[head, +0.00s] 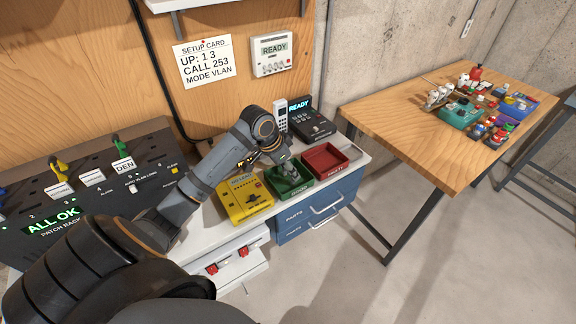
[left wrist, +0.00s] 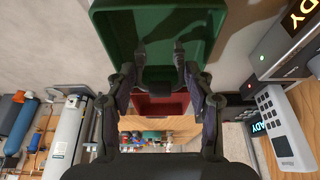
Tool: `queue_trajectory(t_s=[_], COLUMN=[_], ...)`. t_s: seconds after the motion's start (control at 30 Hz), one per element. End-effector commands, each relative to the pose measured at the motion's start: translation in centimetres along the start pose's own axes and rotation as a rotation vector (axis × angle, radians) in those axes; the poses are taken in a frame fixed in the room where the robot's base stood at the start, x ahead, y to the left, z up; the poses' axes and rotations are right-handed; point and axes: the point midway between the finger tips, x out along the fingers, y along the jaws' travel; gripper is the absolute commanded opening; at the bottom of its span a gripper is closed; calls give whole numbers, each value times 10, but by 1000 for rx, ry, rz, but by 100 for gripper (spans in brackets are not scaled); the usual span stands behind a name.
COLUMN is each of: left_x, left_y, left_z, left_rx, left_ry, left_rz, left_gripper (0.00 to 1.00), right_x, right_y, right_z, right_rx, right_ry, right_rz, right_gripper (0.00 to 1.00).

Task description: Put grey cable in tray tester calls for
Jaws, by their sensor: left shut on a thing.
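My left gripper (head: 284,176) is over the green tray (head: 306,186), pointing down into it. In the left wrist view its fingers (left wrist: 160,62) reach in front of the green tray (left wrist: 110,35). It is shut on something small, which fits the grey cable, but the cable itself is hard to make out. The red tray (head: 345,152) stands to the right of the green one and looks empty. The yellow tester (head: 259,206) sits to the left of the green tray; its small display is too small to read surely. My right gripper is not in view.
A black patch rack (head: 60,222) reading ALL OK stands at left. A black box with a READY display (head: 312,128) is behind the trays. A setup card (head: 205,62) hangs on the wall. A wooden table (head: 400,120) with clutter stands right, across open floor.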

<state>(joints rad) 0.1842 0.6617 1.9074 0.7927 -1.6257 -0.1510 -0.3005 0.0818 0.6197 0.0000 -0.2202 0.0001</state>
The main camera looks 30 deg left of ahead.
Motion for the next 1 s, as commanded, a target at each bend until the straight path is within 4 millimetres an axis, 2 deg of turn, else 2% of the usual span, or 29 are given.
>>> queue_trajectory(t_s=[0.13,0.17,0.3,0.67,0.77,1.0], left_x=[2,2,2,-2,-14,-75], left_y=[0,0,0,0,-1,-2], left_z=[1,1,1,-1,-5,-3], left_rx=[0,0,0,1,3,5], left_ry=[0,0,0,1,3,-2], left_rz=[0,0,0,0,-3,-10], left_gripper=[25,57,76,76,76,76], right_x=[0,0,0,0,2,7], right_y=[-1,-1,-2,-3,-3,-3], right_z=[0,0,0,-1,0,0], right_rx=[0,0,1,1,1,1], right_ry=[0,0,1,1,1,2], right_rz=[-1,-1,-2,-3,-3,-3], right_gripper=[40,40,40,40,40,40])
